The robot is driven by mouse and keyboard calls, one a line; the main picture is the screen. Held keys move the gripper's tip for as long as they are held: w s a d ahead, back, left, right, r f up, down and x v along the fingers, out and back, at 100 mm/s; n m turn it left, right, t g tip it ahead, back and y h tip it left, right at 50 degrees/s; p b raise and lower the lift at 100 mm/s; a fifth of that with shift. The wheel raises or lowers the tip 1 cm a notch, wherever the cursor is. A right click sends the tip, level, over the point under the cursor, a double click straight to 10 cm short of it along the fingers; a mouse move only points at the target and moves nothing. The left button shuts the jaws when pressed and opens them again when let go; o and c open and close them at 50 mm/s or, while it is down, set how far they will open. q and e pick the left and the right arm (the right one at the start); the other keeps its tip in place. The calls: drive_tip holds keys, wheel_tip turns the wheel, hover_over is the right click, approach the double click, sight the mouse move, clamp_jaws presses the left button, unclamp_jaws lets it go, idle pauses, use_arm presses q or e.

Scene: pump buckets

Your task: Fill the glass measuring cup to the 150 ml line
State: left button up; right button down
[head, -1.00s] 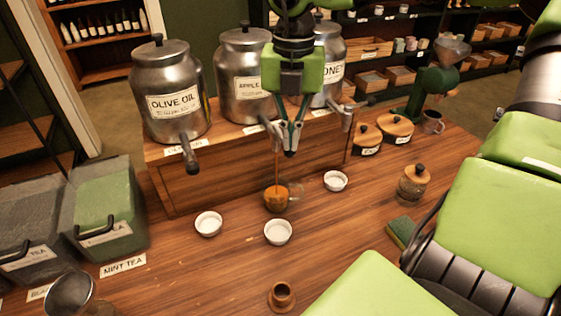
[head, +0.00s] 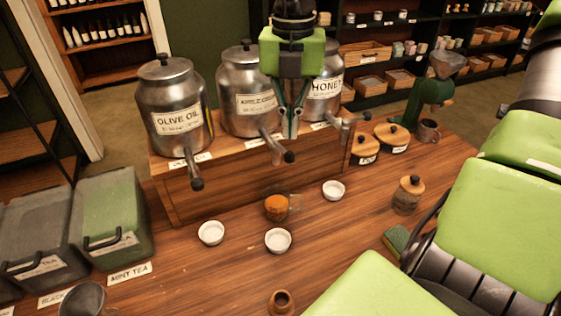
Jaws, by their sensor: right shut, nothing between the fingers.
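The glass measuring cup (head: 277,207) stands on the table in front of the middle dispenser. It holds amber-brown liquid; its marks are too small to read. The middle metal dispenser (head: 246,105) has a label that seems to begin with "Apple". Its tap (head: 276,148) points toward the cup, and no stream falls from it. My right gripper (head: 290,133) hangs just above and behind the tap's end, with its fingers shut and empty. I cannot tell whether it touches the tap. My left gripper is not in view.
The olive oil (head: 172,105) and honey (head: 327,88) dispensers flank the middle one on a wooden stand (head: 215,195). White bowls (head: 278,240) stand around the cup. Lidded jars (head: 408,195) and a green grinder (head: 430,95) are at right, tea bins (head: 112,225) at left.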

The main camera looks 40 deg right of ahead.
drive_tip(key=shift+f, duration=0.1)
drive_tip(key=shift+r+p, duration=1.55)
drive_tip(key=shift+r, duration=0.95)
